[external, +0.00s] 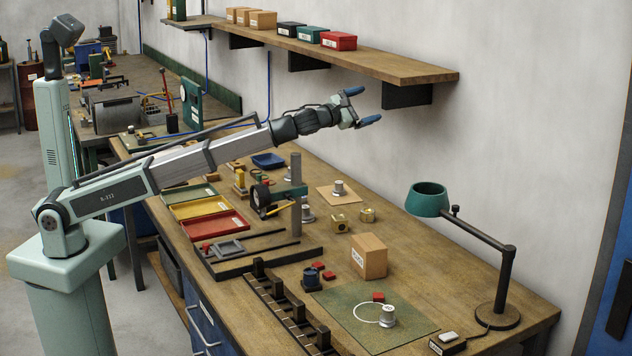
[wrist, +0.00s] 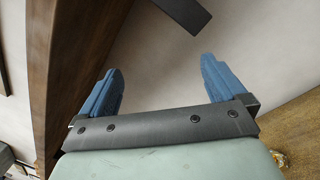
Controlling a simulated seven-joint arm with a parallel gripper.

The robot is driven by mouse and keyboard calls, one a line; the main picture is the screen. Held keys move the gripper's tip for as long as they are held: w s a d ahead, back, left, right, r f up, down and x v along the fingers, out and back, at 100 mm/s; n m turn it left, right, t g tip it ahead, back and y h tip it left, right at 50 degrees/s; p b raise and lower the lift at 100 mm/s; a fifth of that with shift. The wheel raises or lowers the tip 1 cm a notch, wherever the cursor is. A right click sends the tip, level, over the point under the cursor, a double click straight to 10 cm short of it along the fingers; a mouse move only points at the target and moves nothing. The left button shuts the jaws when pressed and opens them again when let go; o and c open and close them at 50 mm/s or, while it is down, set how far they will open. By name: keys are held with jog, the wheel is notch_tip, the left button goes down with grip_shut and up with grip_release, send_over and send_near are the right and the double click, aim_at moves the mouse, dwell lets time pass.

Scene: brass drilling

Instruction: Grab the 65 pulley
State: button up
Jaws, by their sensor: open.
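My gripper (external: 364,106) is open and empty, raised well above the workbench near the wall. Its two blue fingers stand wide apart in the wrist view (wrist: 158,78). Several small silver pulley-like pieces stand upright on the bench below it. One (external: 338,188) is on a tan square sheet behind. Another (external: 307,213) is beside a grey post. A third (external: 387,317) is on the green mat at the front, next to a white ring mark. Their top markings are too small to read, so I cannot tell which is the 65 pulley. None shows clearly in the wrist view.
A wooden shelf (external: 400,66) with small boxes is on the wall near my gripper. A green lamp (external: 428,198) stands at the right. A cardboard box (external: 369,257), brass blocks (external: 340,224), grey posts and trays (external: 214,231) crowd the bench. The green mat (external: 345,335) is partly clear.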

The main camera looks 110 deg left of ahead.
jog(key=s+a+m+t, duration=0.3)
jog(key=s+a+m, duration=0.7)
jog(key=a, duration=0.1)
jog(key=s+a+f+m+h, duration=0.1)
jog(key=a+f+m+h, duration=0.3)
jog(key=f+m+h, duration=0.5)
jog(key=s+a+f+n+g, duration=0.2)
jog(key=s+a+f+g, duration=0.3)
jog(key=f, duration=0.3)
jog(key=s+a+f+n+g, duration=0.2)
jog(key=s+f+n+g, duration=0.15)
jog(key=s+f, duration=0.45)
jog(key=m+g, duration=0.5)
jog(key=g, duration=0.2)
send_over(304, 207)
jog(key=d, duration=0.1)
jog(key=shift+h, duration=0.5)
jog(key=shift+d+f, duration=0.15)
jog(key=shift+f, duration=3.45)
jog(key=x, duration=0.5)
